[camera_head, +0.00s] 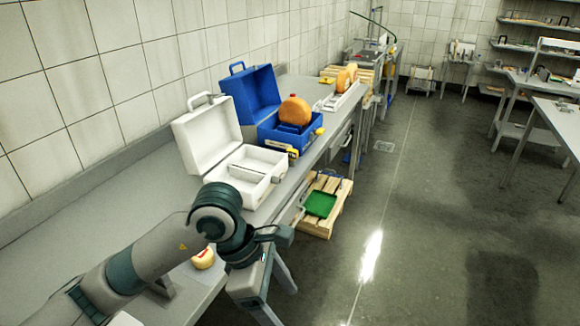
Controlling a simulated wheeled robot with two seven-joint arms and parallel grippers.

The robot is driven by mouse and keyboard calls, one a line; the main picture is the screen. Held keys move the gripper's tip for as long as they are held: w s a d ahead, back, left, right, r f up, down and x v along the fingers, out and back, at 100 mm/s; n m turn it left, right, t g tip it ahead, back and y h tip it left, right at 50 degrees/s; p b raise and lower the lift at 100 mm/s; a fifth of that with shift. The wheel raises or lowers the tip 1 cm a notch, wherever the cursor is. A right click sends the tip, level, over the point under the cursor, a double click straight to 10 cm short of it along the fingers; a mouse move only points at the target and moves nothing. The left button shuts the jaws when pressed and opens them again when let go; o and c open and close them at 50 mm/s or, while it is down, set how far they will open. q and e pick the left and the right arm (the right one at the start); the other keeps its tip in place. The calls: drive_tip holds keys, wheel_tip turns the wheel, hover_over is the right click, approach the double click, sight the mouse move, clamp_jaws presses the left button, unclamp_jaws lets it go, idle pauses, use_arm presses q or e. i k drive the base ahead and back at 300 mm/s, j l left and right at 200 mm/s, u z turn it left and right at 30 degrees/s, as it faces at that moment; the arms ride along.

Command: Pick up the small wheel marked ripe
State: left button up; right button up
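A small pale yellow cheese wheel (203,258) with a red mark on top lies on the grey counter near its front edge, in the lower left of the head view. The mark is too small to read. My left arm comes in from the left and passes close around it. My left gripper (270,295) hangs to the right of the small wheel, apart from it and out past the counter's edge. Its fingers are hard to tell from the grey parts behind. My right gripper is not in view.
An open white case (250,165) and an open blue case (262,92) stand on the counter (130,185). A large orange wheel (295,111) sits in the blue case. More orange wheels (347,76) stand farther back. A wooden crate with a green tray (320,204) is below.

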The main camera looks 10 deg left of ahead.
sight(294, 111)
drive_tip(key=i+j, duration=0.65)
drive_tip(key=i, duration=0.2)
